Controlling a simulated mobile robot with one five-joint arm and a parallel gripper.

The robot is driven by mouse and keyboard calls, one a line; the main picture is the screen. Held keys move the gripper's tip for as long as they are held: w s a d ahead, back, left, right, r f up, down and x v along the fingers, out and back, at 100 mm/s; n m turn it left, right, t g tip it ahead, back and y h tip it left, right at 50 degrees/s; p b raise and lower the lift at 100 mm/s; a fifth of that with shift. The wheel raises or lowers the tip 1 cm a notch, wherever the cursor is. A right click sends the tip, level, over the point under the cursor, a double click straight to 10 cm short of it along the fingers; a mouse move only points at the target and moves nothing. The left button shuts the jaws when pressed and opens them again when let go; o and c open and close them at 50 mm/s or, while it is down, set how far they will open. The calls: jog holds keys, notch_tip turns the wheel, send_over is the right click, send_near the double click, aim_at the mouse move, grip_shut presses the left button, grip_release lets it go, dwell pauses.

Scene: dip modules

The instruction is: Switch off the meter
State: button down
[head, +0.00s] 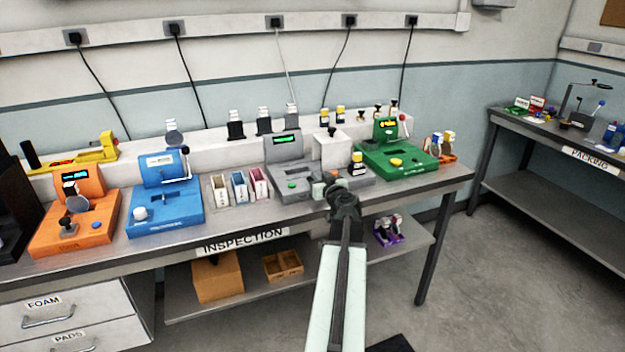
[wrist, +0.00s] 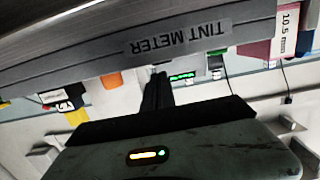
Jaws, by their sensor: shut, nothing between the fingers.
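The grey tint meter (head: 288,148) stands on the inspection bench, with a lit green display on its upright back. A green button (head: 292,184) sits on the left of its base. In the wrist view, which is upside down, its front edge with the TINT METER label (wrist: 178,38) runs across the top. That view also shows the green button (wrist: 215,50), an orange part (wrist: 112,80) and the lit display (wrist: 183,76). My gripper (head: 330,188) is shut and empty at the meter's front right. Its fingers (wrist: 158,88) point toward the meter. Whether they touch it I cannot tell.
A green device (head: 400,160) stands right of the meter. Small bins (head: 238,188), a blue device (head: 165,205) and an orange device (head: 78,222) stand to its left. The floor to the right is clear.

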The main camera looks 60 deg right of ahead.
jog(key=shift+w+a+f, duration=0.1)
jog(key=shift+w+f, duration=0.3)
jog(key=shift+f, duration=0.1)
jog(key=shift+w+a+r, duration=0.15)
